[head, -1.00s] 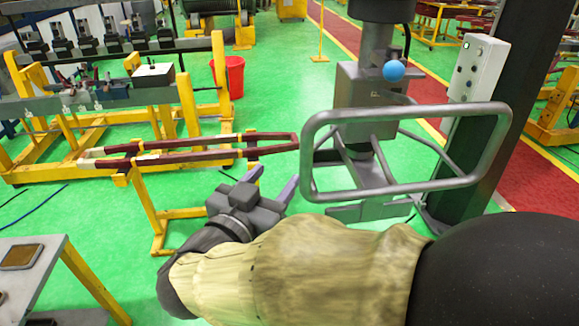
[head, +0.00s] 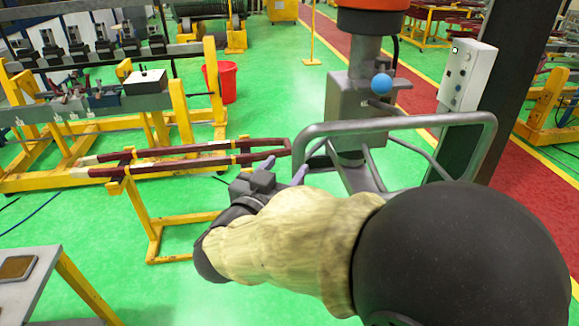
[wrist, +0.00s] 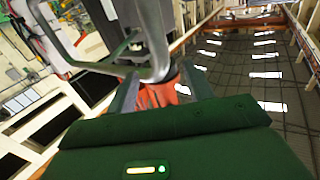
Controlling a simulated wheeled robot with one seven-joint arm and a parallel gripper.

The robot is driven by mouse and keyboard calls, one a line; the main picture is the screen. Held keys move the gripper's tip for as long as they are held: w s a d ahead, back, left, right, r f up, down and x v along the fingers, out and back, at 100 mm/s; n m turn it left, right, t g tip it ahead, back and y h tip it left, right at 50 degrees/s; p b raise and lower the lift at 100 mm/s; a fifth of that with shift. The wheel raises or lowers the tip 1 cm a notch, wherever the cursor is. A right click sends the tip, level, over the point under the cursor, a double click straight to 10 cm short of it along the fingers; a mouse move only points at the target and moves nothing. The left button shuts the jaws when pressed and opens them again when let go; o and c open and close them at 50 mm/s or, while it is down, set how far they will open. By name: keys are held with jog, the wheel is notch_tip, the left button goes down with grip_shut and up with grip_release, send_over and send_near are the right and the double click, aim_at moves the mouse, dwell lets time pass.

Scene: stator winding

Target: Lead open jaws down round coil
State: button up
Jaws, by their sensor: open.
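The coil (head: 190,165) is a long, narrow dark-red loop with pale and yellow bands, lying across a yellow stand (head: 143,215) in the head view. My gripper (head: 286,166) is at the coil's right end, with its two fingers apart. One fingertip overlaps the coil's near side in the picture; the other shows just right of it. I cannot tell whether they touch the coil. In the wrist view my gripper (wrist: 160,92) is open, with an orange-red thing seen between the fingers. I cannot make out the coil there.
A grey tube frame (head: 460,120) on a machine with a blue ball (head: 381,84) stands close right of my gripper. A red bucket (head: 226,78) and yellow frames stand behind. A small table (head: 35,290) is at the lower left. Green floor is open between.

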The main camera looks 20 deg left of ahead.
aim_at(302, 145)
jog(key=w+p, duration=0.3)
jog(key=w, duration=0.6)
jog(key=shift+w, duration=0.3)
jog(key=shift+a, duration=0.1)
grip_shut()
dwell(0.8)
dwell(0.4)
dwell(1.6)
